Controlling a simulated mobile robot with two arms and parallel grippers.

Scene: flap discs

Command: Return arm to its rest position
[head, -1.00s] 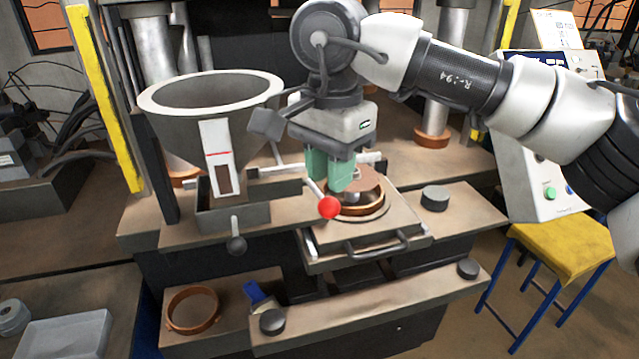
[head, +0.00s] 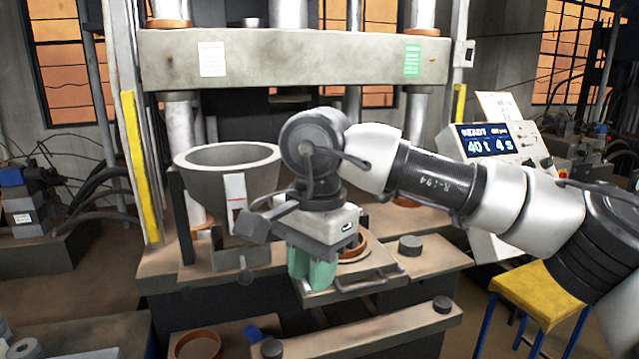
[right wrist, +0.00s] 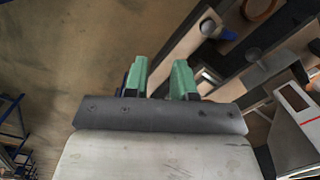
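My right gripper (head: 312,284) hangs fingers-down from my right arm, in front of the press bed. Its two green fingers (right wrist: 160,72) stand apart in the right wrist view with nothing between them, so it is open and empty. Behind it, a copper-coloured ring mould (head: 354,247) sits on the sliding plate (head: 385,274) with its front handle. The gripper covers the plate's left part and some of the ring. What lies inside the ring is mostly hidden. My left gripper is not in view.
A grey funnel hopper (head: 230,158) stands left of the gripper. A control panel (head: 488,142) reading 40 t 4 s stands at right, above a yellow stool (head: 548,292). A lower front ledge (head: 390,327) carries dark knobs; a loose copper ring (head: 197,346) lies at bottom left.

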